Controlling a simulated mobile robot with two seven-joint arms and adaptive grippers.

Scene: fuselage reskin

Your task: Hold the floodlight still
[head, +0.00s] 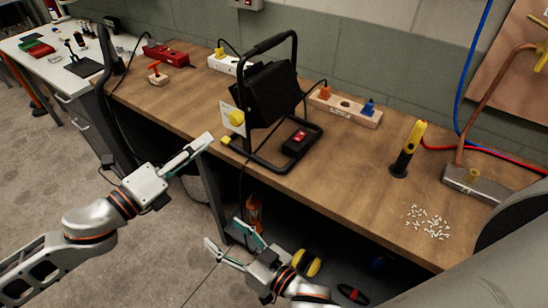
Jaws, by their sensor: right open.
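The floodlight (268,94) stands upright on the wooden workbench (340,165), its black lamp box held in a tubular frame with yellow feet and a yellow knob. A black switch box with a red switch (299,138) sits on its base. My right gripper (224,234) is open and empty, in front of the bench and lower. The floodlight's far side is hidden.
Behind the floodlight are a white power strip (228,64) and a wooden block with coloured plugs (346,106). A yellow-black torch (408,148), small white pieces (428,222) and a copper pipe (480,95) are right. The bench front middle is clear.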

